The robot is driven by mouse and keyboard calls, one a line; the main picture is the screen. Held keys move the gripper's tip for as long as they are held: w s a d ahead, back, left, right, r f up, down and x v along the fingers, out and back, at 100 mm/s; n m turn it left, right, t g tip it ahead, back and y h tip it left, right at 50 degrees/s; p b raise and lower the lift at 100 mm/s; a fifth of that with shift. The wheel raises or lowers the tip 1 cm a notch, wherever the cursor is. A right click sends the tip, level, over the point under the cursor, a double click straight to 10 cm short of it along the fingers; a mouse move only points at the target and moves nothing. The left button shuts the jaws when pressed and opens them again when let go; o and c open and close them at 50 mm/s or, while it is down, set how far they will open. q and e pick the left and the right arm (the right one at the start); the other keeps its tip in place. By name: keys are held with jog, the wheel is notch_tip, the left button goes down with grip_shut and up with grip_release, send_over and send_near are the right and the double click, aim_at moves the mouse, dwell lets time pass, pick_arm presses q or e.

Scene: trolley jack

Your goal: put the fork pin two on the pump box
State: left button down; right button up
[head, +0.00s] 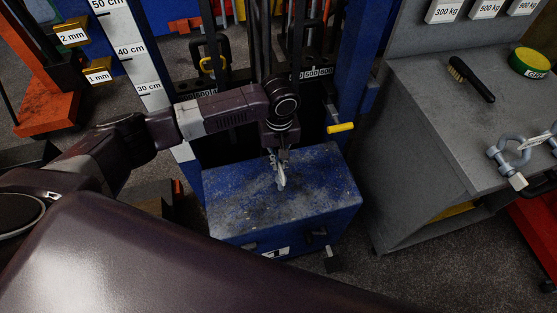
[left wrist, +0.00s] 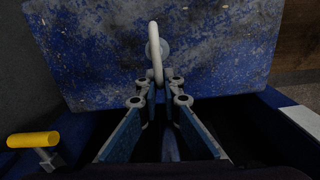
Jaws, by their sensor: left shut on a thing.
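The blue, worn pump box (head: 325,200) stands on the floor in the middle of the head view, and its scuffed top fills much of the left wrist view (left wrist: 90,60). My left gripper (head: 278,160) points down over the top of the box. It is shut on a pale grey metal piece (head: 281,181), which I take to be fork pin two. My right gripper is not in view.
A yellow-ended pin (head: 341,128) sticks out by the blue post behind the box. A grey bench (head: 430,120) on the right carries a brush (head: 471,79), a green-and-yellow tin (head: 528,62) and a tagged shackle (head: 512,152). A height scale (head: 130,50) stands behind my left arm.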

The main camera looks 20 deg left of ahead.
pick_arm(q)
jog(key=shift+f, duration=0.1)
jog(key=c, duration=2.1)
grip_release()
notch_tip(320, 180, up, 12)
jog(key=shift+r, duration=0.15)
